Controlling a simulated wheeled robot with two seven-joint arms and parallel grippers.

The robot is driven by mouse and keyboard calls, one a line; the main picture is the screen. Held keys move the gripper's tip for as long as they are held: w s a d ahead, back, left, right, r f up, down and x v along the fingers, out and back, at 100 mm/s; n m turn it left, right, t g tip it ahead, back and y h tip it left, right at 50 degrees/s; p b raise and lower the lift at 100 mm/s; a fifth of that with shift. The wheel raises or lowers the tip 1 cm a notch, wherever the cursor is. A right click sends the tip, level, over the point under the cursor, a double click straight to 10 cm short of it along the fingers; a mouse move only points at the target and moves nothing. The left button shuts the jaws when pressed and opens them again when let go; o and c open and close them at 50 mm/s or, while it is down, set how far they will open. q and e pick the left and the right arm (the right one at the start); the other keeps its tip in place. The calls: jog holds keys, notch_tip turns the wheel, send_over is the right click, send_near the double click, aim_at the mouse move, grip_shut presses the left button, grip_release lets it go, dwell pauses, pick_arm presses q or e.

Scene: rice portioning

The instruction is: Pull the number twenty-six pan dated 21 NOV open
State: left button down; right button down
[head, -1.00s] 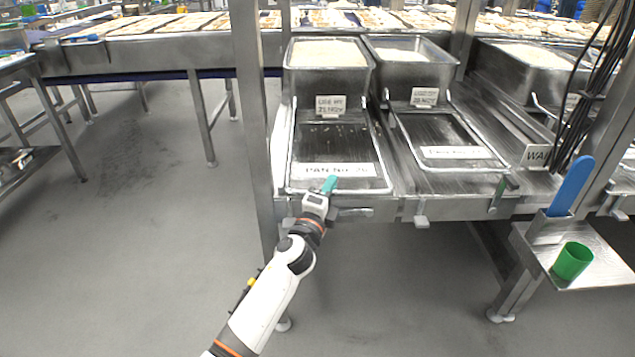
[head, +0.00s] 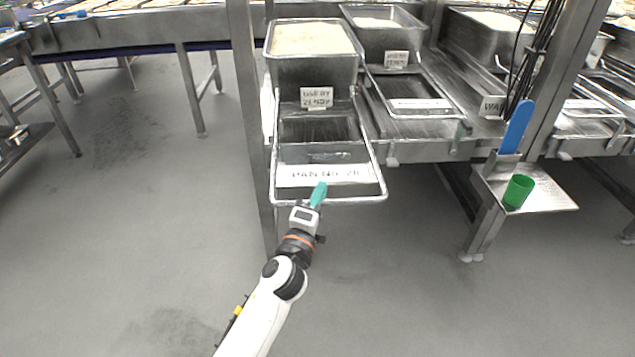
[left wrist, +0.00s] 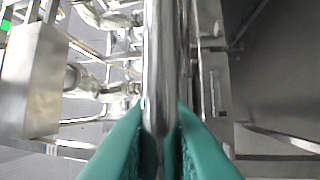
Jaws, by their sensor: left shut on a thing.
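The number twenty-six pan (head: 313,72) is a deep steel pan of white rice, with a date tag (head: 317,97) reading about 21 NOV on its front. In front of it is its wire-framed sliding tray, with the label PAN NO. 26 (head: 322,175). The tray's front bar (head: 350,200) sticks out past the rack's front edge. My left gripper (head: 318,195) is shut on this bar near its middle. In the left wrist view the teal fingertips (left wrist: 160,140) pinch the shiny metal bar (left wrist: 165,60) between them. My right gripper is not in view.
A second rice pan (head: 385,38) with its own labelled tray (head: 420,104) stands to the right, pushed in. A steel post (head: 247,120) rises close to the left of the tray. A green cup (head: 518,191) and a blue paddle (head: 516,125) are on a shelf at right. The floor in front is clear.

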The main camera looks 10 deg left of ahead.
pick_arm(q)
jog(key=shift+s+d, duration=0.15)
jog(key=shift+s, duration=0.4)
jog(key=shift+s+d, duration=0.15)
jog(key=shift+s, duration=0.4)
jog(key=shift+s+d, duration=0.1)
jog(key=shift+s, duration=0.1)
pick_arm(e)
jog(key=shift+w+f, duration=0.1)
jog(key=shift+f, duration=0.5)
pick_arm(q)
jog(key=c, duration=1.4)
grip_release()
jog(key=shift+s, duration=0.1)
